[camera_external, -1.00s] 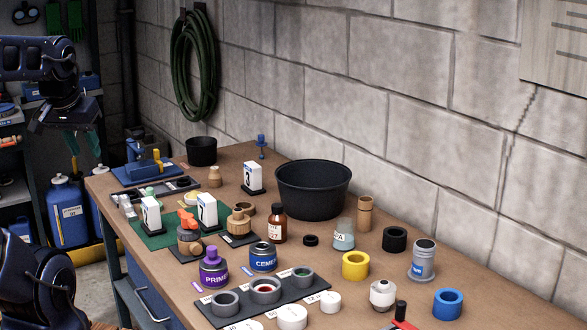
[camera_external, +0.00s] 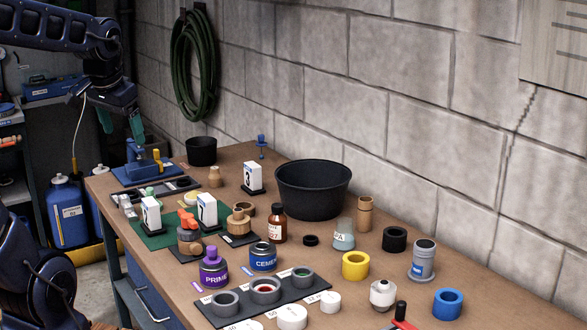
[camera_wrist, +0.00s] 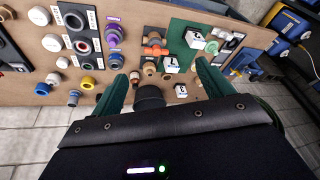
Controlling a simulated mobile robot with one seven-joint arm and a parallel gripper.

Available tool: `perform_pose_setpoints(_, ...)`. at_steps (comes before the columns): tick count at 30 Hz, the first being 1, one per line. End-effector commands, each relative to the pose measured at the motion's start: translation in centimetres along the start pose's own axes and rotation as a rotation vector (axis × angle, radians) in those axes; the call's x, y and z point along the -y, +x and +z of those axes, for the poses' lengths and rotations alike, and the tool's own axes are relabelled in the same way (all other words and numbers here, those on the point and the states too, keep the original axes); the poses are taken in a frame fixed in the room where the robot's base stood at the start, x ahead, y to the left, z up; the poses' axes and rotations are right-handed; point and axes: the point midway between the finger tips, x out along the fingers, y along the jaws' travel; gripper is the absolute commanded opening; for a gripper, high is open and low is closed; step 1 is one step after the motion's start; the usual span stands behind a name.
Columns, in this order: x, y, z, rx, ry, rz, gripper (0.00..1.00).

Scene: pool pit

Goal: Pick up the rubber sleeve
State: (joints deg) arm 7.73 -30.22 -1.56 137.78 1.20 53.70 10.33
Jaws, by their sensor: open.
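A short black sleeve (camera_external: 395,239) with an open bore stands upright on the workbench, right of the black tub and behind the yellow ring. A smaller, flatter black ring (camera_external: 311,240) lies to its left; I cannot tell for certain which one is the rubber sleeve, though the taller fits better. My gripper (camera_external: 123,134) is open and empty, high over the far left end of the bench, well away from both. In the wrist view its two green fingers (camera_wrist: 162,75) are spread wide apart, with nothing between them held. The sleeve is too small to make out surely there.
A large black tub (camera_external: 312,203) stands near the wall. A grey fitting tray (camera_external: 244,318), cans and number blocks crowd the front and left.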

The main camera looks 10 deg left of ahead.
Motion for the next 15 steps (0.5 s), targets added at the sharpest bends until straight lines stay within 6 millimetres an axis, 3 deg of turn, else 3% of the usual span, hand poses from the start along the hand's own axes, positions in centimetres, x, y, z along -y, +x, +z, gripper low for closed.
perform_pose_setpoints(8,-3.8,2.8,-7.2,0.051,0.283,0.039,0.79)
perform_pose_setpoints(15,-8.5,6.0,-12.7,0.084,0.526,0.077,0.79)
